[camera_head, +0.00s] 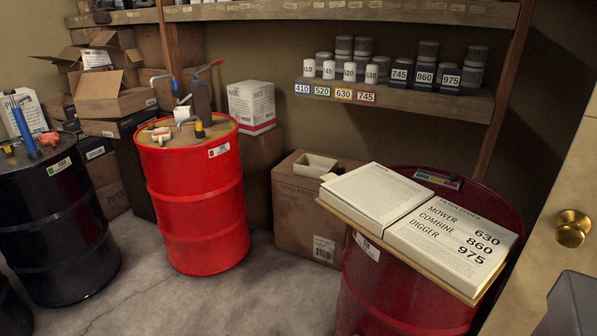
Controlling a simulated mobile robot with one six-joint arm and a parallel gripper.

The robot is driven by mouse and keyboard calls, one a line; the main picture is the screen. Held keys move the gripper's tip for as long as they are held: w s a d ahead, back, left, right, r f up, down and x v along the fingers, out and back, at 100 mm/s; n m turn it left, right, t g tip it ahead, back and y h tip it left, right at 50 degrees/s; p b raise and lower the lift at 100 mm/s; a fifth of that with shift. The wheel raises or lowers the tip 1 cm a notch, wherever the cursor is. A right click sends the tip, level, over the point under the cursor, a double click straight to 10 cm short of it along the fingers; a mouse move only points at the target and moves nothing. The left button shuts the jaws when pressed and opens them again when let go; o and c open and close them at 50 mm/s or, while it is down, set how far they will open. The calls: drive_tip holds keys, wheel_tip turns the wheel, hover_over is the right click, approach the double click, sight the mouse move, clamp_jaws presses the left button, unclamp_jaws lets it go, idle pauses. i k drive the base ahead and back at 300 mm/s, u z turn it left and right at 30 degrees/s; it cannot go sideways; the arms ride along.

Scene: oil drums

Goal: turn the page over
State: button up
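An open book (410,225) lies on a thin wooden board on top of the dark red drum (390,290) at the right. Its left page (375,193) carries small print too fine to read. Its right page (455,240) reads "MOWER 630, COMBINE 860, DIGGER 975" in large print. Both pages lie flat, with the fold running between them. My gripper is not in view. A grey block at the lower right corner cannot be told for sure.
A bright red drum (195,205) with pumps and cans stands left of centre, beside a black drum (55,225). A cardboard box (300,210) stands behind the book's drum. A shelf (400,100) holds labelled canisters. A door with a brass knob (573,229) is at right.

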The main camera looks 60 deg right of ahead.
sight(379, 193)
drive_tip(key=i, duration=1.15)
drive_tip(key=z, duration=0.05)
